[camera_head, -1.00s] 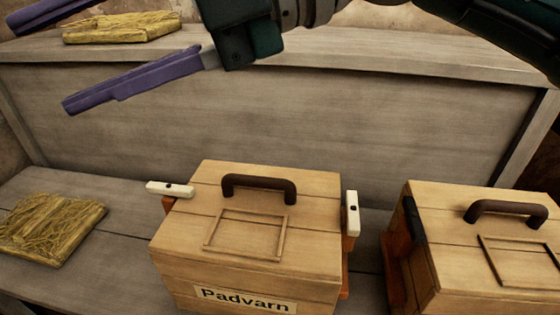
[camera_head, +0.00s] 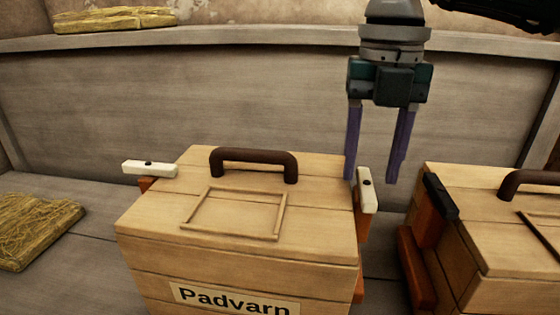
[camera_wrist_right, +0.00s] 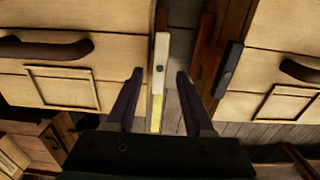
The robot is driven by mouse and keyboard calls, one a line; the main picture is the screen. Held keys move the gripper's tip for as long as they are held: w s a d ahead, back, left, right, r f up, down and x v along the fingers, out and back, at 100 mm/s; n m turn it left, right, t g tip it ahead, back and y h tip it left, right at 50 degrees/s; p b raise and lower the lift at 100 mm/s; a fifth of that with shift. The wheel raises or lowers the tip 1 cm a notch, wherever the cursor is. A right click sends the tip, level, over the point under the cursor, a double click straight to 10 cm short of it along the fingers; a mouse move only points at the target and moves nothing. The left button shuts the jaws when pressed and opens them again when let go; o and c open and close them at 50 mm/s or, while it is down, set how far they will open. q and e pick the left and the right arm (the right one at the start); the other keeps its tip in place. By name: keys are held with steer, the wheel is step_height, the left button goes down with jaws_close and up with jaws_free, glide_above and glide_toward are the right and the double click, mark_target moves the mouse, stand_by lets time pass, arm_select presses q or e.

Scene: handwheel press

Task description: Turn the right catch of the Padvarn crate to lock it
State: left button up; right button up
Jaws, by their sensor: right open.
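The Padvarn crate (camera_head: 235,258) is a pale wooden box with a dark handle and a name label on its front. Its right catch (camera_head: 367,192) is a white bar with a dark pivot on an orange-brown mount, pointing front to back along the crate's right side. My right gripper (camera_head: 371,180) points down, open and empty, with its purple fingertips near the catch. In the right wrist view the catch (camera_wrist_right: 161,60) lies in line with the gap between the open fingers (camera_wrist_right: 160,74); its near end looks yellow. No contact shows. My left gripper is not in view.
The left catch (camera_head: 150,169) is white and sticks out sideways. Another crate (camera_head: 480,240) with a black catch (camera_head: 440,197) stands close on the right, leaving a narrow gap. Straw lies at the left (camera_head: 35,228) and on the back ledge (camera_head: 115,20).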

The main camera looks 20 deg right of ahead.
step_height(320, 180, down, 2)
steer(key=shift+c, duration=0.4)
jaws_close()
stand_by(0.3)
